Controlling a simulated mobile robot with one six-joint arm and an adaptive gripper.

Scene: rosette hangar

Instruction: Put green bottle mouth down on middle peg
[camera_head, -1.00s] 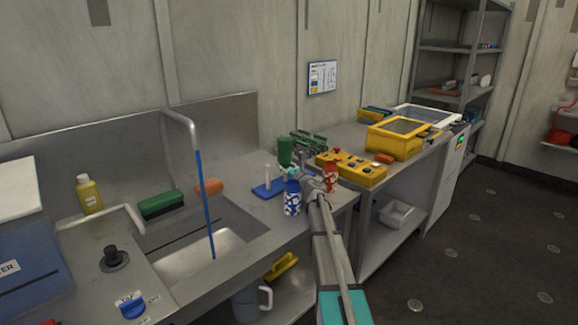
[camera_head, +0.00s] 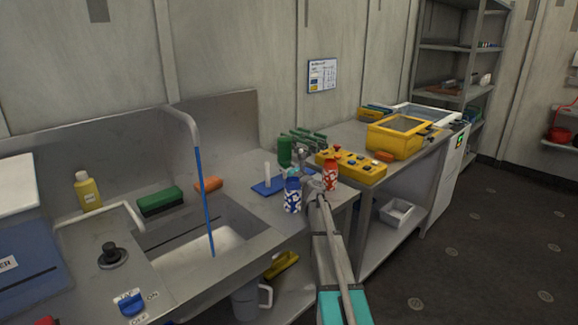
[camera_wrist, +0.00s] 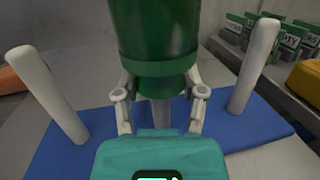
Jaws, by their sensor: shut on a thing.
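My gripper (camera_wrist: 159,94) is shut on the green bottle (camera_wrist: 155,30), which also shows in the head view (camera_head: 285,151). The bottle is upright with its narrower end pointing down. It is over the middle peg (camera_wrist: 161,113), whose lower part shows below it; I cannot tell whether the peg's tip is inside the mouth. The blue peg base (camera_wrist: 250,125) also carries a bare left peg (camera_wrist: 47,92) and a bare right peg (camera_wrist: 254,65). In the head view the base (camera_head: 268,188) stands on the counter, with one pale peg visible.
A blue-and-white bottle (camera_head: 292,196) and a red-and-white bottle (camera_head: 331,180) stand close to my gripper. A yellow control box (camera_head: 350,166) and green-labelled racks (camera_head: 308,138) are beyond. An orange sponge (camera_head: 208,184) and the sink lie to the left.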

